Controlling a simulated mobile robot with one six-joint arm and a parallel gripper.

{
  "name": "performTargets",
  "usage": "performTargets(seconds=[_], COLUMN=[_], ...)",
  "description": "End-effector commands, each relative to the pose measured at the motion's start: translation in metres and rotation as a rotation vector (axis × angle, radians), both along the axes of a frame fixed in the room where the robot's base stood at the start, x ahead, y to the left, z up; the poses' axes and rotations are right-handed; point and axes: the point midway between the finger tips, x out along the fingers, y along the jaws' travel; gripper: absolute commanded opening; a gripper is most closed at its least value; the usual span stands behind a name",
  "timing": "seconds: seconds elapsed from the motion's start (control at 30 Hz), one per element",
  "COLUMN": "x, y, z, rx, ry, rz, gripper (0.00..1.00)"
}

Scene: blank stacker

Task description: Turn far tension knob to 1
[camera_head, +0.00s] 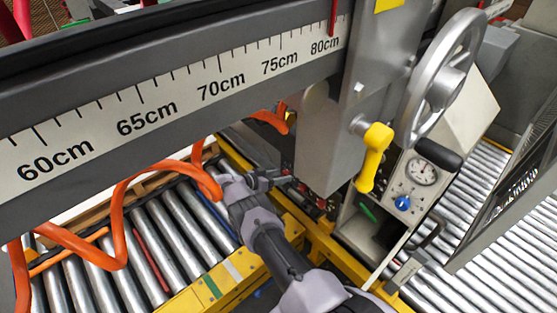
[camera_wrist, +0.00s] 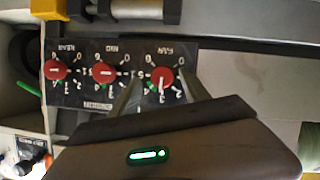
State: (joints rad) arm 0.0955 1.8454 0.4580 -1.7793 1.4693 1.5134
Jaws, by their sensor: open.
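The far tension knob (camera_wrist: 162,78) is a red round knob with a white mark, at the right of a black panel (camera_wrist: 120,53) in the wrist view. The panel's lettering is upside down there. My gripper (camera_wrist: 160,84) is open, with one finger on each side of the far knob. Whether the fingers touch it cannot be told. The mid knob (camera_wrist: 104,72) and near knob (camera_wrist: 56,70) sit to its left. Green marks show by the dials. The far knob's exact setting is unclear. In the head view my gripper (camera_head: 278,181) reaches the panel under the grey housing.
A yellow handle (camera_head: 374,158) and a large grey handwheel (camera_head: 440,75) stand right of the panel. An orange coiled hose (camera_head: 120,225) hangs near my arm on the left. A scale beam (camera_head: 180,90) crosses above. Roller conveyors (camera_head: 105,280) lie below.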

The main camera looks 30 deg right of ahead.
Motion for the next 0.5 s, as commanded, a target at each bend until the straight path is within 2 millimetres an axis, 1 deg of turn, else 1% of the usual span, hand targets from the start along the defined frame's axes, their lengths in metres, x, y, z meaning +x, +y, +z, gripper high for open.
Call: performTargets(seconds=[0.03, 0.07, 0.17, 0.3, 0.4, 0.5], x=[0.001, 0.000, -0.001, -0.003, -0.004, -0.005], y=[0.011, 0.018, 0.049, 0.092, 0.117, 0.135], z=[0.010, 0.015, 0.028, 0.044, 0.053, 0.059], rx=[0.000, 0.000, -0.001, 0.000, 0.000, 0.000], ry=[0.001, 0.000, -0.001, -0.002, -0.002, -0.003], rz=[0.004, 0.003, 0.004, 0.003, 0.002, 0.000], gripper=[0.54, 0.54, 0.54, 0.54, 0.54, 0.54])
